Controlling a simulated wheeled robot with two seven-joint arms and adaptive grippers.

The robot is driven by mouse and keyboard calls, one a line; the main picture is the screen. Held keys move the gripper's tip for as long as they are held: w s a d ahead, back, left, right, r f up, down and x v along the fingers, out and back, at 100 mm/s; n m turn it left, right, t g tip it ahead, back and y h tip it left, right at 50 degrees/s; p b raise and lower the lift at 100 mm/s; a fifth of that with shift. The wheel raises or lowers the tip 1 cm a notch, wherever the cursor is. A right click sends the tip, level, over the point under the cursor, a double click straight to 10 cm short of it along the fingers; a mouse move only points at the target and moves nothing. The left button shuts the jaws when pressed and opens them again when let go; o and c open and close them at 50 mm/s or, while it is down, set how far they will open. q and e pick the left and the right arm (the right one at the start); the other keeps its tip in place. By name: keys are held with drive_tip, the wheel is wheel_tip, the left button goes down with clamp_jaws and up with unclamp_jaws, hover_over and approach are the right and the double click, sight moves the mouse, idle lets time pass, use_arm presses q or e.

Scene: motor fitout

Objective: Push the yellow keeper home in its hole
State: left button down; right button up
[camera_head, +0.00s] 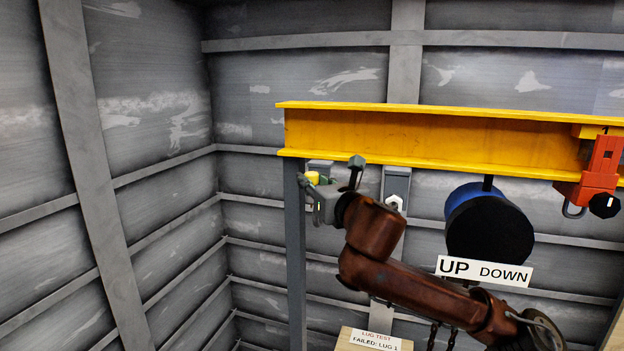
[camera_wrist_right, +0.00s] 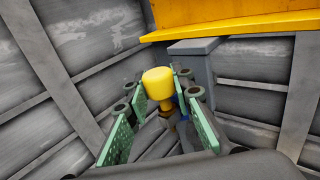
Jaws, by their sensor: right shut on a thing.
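The yellow keeper (camera_head: 312,178) shows as a small yellow cap near the top of the grey post, just under the left end of the yellow beam. In the right wrist view the keeper (camera_wrist_right: 158,82) has a rounded yellow head, with a brass-coloured part below it. My right gripper (camera_head: 322,192) is at the keeper, and in the wrist view its green-padded fingers (camera_wrist_right: 165,100) stand on both sides of it, shut on it. The keeper's hole is hidden, and I cannot tell how deep the keeper sits. My left gripper is not in view.
The yellow beam (camera_head: 420,135) runs right from above the grey post (camera_head: 295,250). A red trolley (camera_head: 598,175) hangs at its right end. A dark round drum (camera_head: 490,230) and an UP/DOWN sign (camera_head: 484,271) are right of my arm. A "LUG TEST" label (camera_head: 376,339) is below.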

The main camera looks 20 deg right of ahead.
drive_tip(key=o, duration=1.1)
drive_tip(key=shift+o, duration=0.2)
drive_tip(key=shift+s, duration=0.15)
drive_tip(key=s+d, duration=0.1)
drive_tip(key=s, duration=1)
drive_tip(key=shift+s+d, duration=0.35)
